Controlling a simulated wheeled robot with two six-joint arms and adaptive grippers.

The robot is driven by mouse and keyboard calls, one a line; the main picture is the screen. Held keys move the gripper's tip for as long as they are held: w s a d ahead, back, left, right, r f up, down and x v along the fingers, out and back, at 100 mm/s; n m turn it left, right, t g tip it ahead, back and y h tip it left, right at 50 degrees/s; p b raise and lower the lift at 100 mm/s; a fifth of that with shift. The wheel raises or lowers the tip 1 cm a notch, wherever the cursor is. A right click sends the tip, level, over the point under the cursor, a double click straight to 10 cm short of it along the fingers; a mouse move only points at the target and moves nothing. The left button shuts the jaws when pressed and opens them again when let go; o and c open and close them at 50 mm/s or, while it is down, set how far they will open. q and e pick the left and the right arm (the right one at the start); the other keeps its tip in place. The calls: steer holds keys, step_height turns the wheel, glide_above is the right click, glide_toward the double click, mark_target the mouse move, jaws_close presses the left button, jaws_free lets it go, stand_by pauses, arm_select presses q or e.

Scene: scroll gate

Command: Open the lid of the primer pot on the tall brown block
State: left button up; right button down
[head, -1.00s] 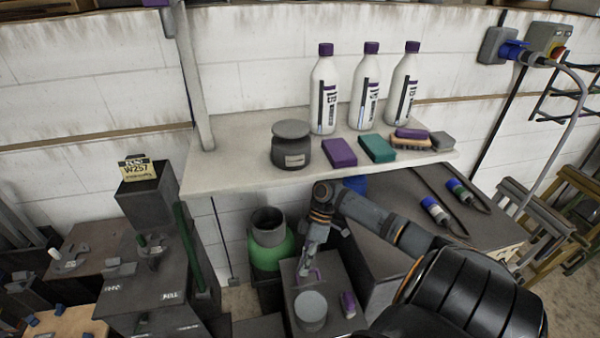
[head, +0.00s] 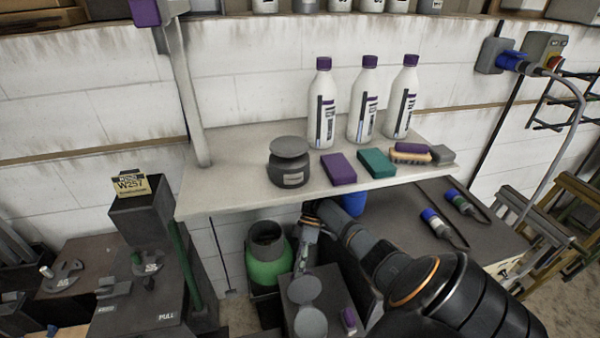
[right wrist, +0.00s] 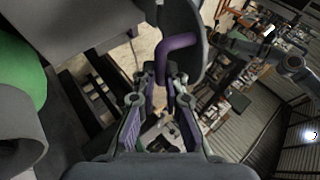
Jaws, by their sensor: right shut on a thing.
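The primer pot (head: 311,323) is a grey round pot standing on a dark block (head: 330,293) at the lower middle of the head view. Its grey disc lid (head: 305,289) stands raised at the pot's far side. In the right wrist view the lid (right wrist: 192,28) is seen nearly edge-on, with a purple handle (right wrist: 177,45) on it. My right gripper (head: 300,264) is behind the lid. In the right wrist view it (right wrist: 163,80) is shut on the purple handle. The pot's inside cannot be made out. My left gripper is not in view.
A shelf (head: 235,185) overhangs behind my right arm, carrying a dark lidded jar (head: 290,170), white bottles (head: 365,105) and sponges (head: 338,168). A green container (head: 268,265) stands left of the block. A small purple object (head: 349,319) lies right of the pot.

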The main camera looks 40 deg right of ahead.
steer(key=shift+f, duration=0.3)
steer(key=c, duration=1.5)
jaws_free()
steer(key=shift+w, duration=0.1)
steer(key=shift+o, duration=0.5)
steer(key=shift+w+d, duration=0.1)
steer(key=shift+w, duration=0.1)
steer(key=shift+s+r, duration=0.1)
steer(key=shift+r, duration=0.05)
